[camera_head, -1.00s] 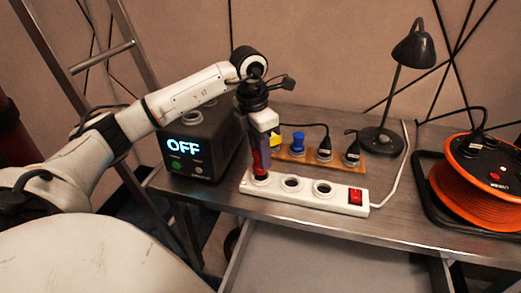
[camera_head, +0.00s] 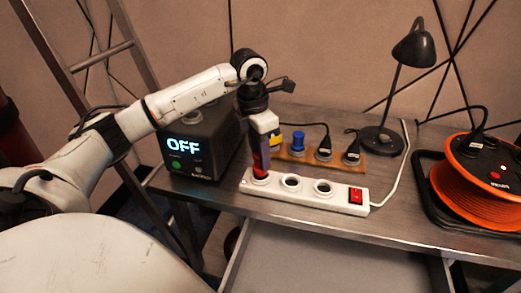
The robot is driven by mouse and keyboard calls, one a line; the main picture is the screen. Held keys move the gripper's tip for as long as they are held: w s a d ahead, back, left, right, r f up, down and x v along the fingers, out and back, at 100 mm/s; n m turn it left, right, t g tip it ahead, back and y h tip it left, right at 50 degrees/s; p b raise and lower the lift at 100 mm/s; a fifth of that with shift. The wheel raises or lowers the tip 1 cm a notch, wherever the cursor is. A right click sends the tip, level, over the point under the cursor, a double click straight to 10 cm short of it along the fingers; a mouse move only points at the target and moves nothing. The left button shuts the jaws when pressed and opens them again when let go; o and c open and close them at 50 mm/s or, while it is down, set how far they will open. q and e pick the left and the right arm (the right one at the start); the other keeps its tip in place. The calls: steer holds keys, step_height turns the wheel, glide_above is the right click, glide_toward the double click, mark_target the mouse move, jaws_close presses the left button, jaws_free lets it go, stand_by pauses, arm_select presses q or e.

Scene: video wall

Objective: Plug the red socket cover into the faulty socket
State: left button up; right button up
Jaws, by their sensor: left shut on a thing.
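My left gripper (camera_head: 260,158) points down over the left end of a white power strip (camera_head: 332,201) on the table. It is shut on the red socket cover (camera_head: 265,162), which shows only as a small red part between the fingers. The cover is at the leftmost socket (camera_head: 259,180) of the strip; I cannot tell whether it is seated in it. The strip's other two sockets (camera_head: 291,183) are open and empty. A red switch (camera_head: 355,195) is at the strip's right end. My right gripper is not in view.
A black box (camera_head: 200,150) showing "OFF" stands left of the strip. Behind the strip is a wooden board (camera_head: 378,145) with a blue cover (camera_head: 298,142), a yellow piece (camera_head: 274,138) and black plugs. A lamp (camera_head: 382,140) and an orange cable reel (camera_head: 480,190) stand to the right.

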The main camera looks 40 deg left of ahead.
arm_select(q)
steer(key=shift+f+b, duration=0.45)
steer(key=shift+f, duration=0.35)
steer(key=o, duration=1.3)
steer(key=shift+c, duration=0.2)
steer(key=shift+o, duration=0.4)
steer(key=o, duration=0.3)
steer(key=shift+r, duration=0.1)
steer(key=shift+r+p, duration=2.55)
steer(key=shift+r, duration=0.45)
